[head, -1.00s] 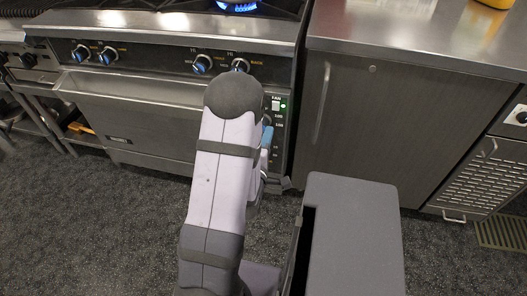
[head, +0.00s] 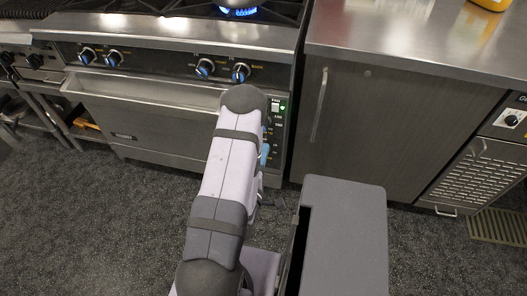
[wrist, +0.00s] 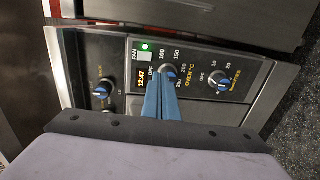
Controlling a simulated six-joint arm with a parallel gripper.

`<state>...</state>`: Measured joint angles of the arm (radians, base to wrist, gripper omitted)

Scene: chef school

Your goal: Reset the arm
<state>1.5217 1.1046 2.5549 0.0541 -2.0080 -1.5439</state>
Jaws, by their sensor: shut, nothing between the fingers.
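My gripper (wrist: 160,97) shows in the wrist view as two blue fingers lying together, shut and empty. Behind the fingertips is the stove's control panel, with a lit FAN switch (wrist: 146,47), an oven knob (wrist: 168,72) and a minutes knob (wrist: 217,78). I cannot tell whether the fingertips touch the panel. In the head view my arm reaches up from the bottom toward the stove, and a bit of the blue gripper (head: 265,154) shows beside it. The rest of the gripper is hidden behind the arm.
The stove (head: 155,95) has a blue burner flame (head: 238,12) lit at the back. A metal counter (head: 420,40) over a cabinet (head: 365,130) stands to the right, with a yellow object (head: 489,4) on top. The dark floor (head: 90,230) at left is clear.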

